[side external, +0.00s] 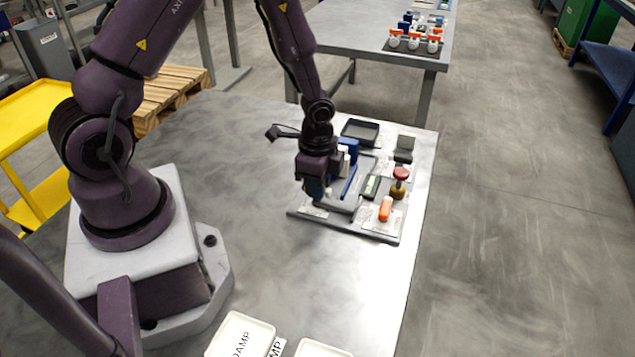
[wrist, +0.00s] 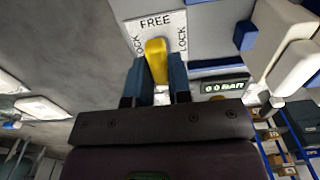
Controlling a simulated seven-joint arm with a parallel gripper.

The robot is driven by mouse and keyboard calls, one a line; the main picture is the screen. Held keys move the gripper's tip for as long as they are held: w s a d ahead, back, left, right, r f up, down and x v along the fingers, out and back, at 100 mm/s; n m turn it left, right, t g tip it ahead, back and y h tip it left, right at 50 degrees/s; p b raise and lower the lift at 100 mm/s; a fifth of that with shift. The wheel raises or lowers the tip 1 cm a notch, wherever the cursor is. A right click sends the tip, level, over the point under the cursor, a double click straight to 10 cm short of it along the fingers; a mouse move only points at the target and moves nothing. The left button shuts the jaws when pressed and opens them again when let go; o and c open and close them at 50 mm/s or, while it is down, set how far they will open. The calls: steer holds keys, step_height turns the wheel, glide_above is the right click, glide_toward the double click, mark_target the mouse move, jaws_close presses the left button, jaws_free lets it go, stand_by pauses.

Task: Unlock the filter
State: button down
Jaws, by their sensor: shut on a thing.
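A yellow lever (wrist: 156,60) stands on a white label plate (wrist: 178,22) in the wrist view. The plate reads FREE at the middle and LOCK on either side. The lever's tip points towards FREE. My gripper (wrist: 159,72) has its two blue fingers on either side of the lever, shut on it. In the side view my gripper (side external: 315,198) is low over the left part of the grey press board (side external: 347,225); the lever is hidden there. A small display (wrist: 224,87) reads 00 BAR, right of the lever.
Blue and grey press parts (side external: 350,170) stand close right of my gripper. White trays (side external: 240,336) lie at the table's front. The table's middle is clear.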

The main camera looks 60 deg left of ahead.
stand_by(0.3)
steer(key=c, duration=1)
jaws_free()
steer(key=shift+c, duration=0.2)
steer(key=shift+r, duration=0.1)
step_height(320, 180, up, 13)
steer(key=s+d+r+n+t, duration=0.2)
steer(key=s+r+n, duration=0.2)
steer(key=s+r, duration=0.2)
steer(key=s+d+r+n+t, duration=0.3)
steer(key=s+r+n, duration=0.2)
steer(key=r, duration=0.6)
steer(key=shift+s+d+r+t, duration=0.2)
steer(key=shift+s+d+t, duration=0.15)
steer(key=shift+s, duration=0.3)
